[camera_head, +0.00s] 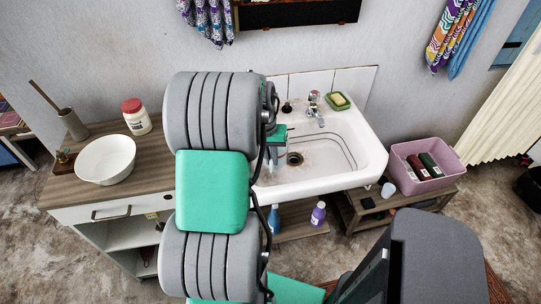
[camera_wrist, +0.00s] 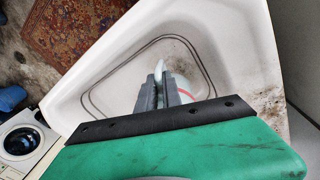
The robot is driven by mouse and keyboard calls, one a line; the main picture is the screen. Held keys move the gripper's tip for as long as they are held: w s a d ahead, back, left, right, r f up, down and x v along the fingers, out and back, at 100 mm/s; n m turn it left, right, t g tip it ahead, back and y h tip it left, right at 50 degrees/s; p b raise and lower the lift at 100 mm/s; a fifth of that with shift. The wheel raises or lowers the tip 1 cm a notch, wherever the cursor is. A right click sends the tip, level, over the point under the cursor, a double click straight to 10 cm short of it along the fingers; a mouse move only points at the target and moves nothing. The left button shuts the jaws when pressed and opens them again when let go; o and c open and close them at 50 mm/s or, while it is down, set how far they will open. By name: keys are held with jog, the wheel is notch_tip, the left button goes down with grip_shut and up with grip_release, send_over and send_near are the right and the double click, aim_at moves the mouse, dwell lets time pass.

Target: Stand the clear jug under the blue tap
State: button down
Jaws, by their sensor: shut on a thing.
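My gripper (camera_wrist: 164,92) is over the white sink (camera_wrist: 245,55) in the wrist view, its fingers shut on a pale, see-through thing (camera_wrist: 160,67) that looks like part of the clear jug. The fingers and the green gripper body hide most of it, and I cannot tell if its base touches the basin. In the head view my arm covers the sink's left part, and the gripper (camera_head: 249,160) shows only partly. A chrome tap (camera_head: 316,110) stands at the sink's back. I cannot make out a blue mark on it.
The basin's drain (camera_head: 294,158) and right side are clear. A green soap dish (camera_head: 338,101) sits on the back rim. A pink crate (camera_head: 458,178) with bottles stands right. A white bowl (camera_head: 105,159) and a red-lidded jar (camera_head: 136,117) are on the left counter.

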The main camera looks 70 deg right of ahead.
aim_at(271, 172)
jog(key=f+b, duration=0.2)
jog(key=f, duration=0.2)
jog(key=f+b, duration=0.3)
jog(key=f, duration=0.1)
jog(key=shift+w+d+f, duration=0.1)
jog(key=shift+d, duration=0.1)
jog(key=shift+w+d+f+b, duration=0.1)
jog(key=shift+w+d, duration=0.35)
jog(key=shift+d, duration=0.3)
jog(key=shift+w+d+f+b, duration=0.1)
jog(key=shift+w+d, duration=0.35)
jog(key=shift+d, duration=0.3)
jog(key=shift+w+d+b, duration=0.1)
jog(key=shift+w+d, duration=0.35)
jog(key=shift+d, duration=0.3)
jog(key=shift+f, duration=0.25)
jog(key=c, duration=1.4)
grip_release()
jog(key=shift+c, duration=0.2)
jog(key=shift+o, duration=0.3)
jog(key=o, duration=0.6)
jog(key=shift+r, duration=0.1)
